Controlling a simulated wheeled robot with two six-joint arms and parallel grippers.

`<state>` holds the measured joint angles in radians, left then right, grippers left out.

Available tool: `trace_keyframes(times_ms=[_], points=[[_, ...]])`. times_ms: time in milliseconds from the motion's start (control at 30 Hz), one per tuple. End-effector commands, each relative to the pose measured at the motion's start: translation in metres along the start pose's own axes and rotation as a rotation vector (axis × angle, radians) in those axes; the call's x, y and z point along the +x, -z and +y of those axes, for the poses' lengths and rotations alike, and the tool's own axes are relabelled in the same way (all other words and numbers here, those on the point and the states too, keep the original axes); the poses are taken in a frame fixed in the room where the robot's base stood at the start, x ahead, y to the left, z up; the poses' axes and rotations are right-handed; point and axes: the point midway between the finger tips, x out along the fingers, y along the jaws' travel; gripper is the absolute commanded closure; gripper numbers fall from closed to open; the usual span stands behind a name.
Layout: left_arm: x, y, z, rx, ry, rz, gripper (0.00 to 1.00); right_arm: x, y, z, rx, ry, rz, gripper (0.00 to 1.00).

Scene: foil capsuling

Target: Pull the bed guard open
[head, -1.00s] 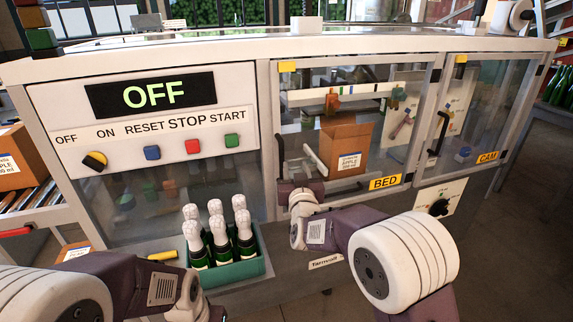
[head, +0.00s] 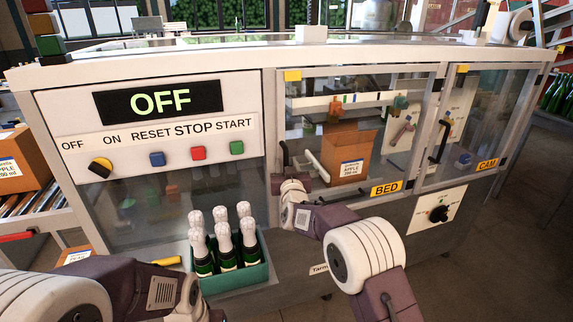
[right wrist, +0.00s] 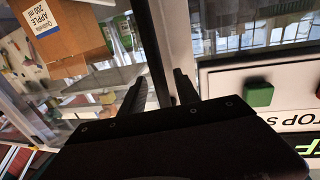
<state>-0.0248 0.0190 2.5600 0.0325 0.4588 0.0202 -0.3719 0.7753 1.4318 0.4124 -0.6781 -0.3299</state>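The bed guard is a clear framed door with a yellow BED label (head: 386,188) in the middle of the machine front. It looks closed. Its black upright handle (head: 284,154) is at the guard's left edge. My right gripper (head: 278,184) is at the lower part of this handle, its fingertips hard to make out. In the right wrist view, the two dark fingers (right wrist: 160,90) stand apart on either side of a dark bar that looks like the handle (right wrist: 150,40). I see a gap beside the bar. My left arm shows at the lower left; its gripper is below the picture.
A green crate (head: 236,280) of foil-topped bottles stands in front of the machine, between my arms. The control panel (head: 150,125) reads OFF. The cam guard (head: 487,164) is to the right. A cardboard box (head: 348,150) is behind the bed guard. Open floor lies at the right.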

Motion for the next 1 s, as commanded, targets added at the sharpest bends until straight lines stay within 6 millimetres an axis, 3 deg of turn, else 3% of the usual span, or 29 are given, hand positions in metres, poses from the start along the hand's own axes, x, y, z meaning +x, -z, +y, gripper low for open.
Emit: trace_keyframes(times_ms=[133,267,300,1000], points=[[0.0003,0.0,0.0,0.0,0.0,0.0,0.64,-0.0002,-0.0002,-0.0001,0.0,0.0,0.0,0.62],[0.0003,0.0,0.0,0.0,0.0,0.0,0.64,-0.0003,-0.0001,-0.0002,0.0,0.0,0.0,0.98],[0.0003,0.0,0.0,0.0,0.0,0.0,0.64,-0.0003,0.0,-0.0002,0.0,0.0,0.0,1.0],[0.0002,0.0,0.0,0.0,0.0,0.0,0.64,-0.0004,0.0004,-0.0002,0.0,0.0,0.001,1.0]])
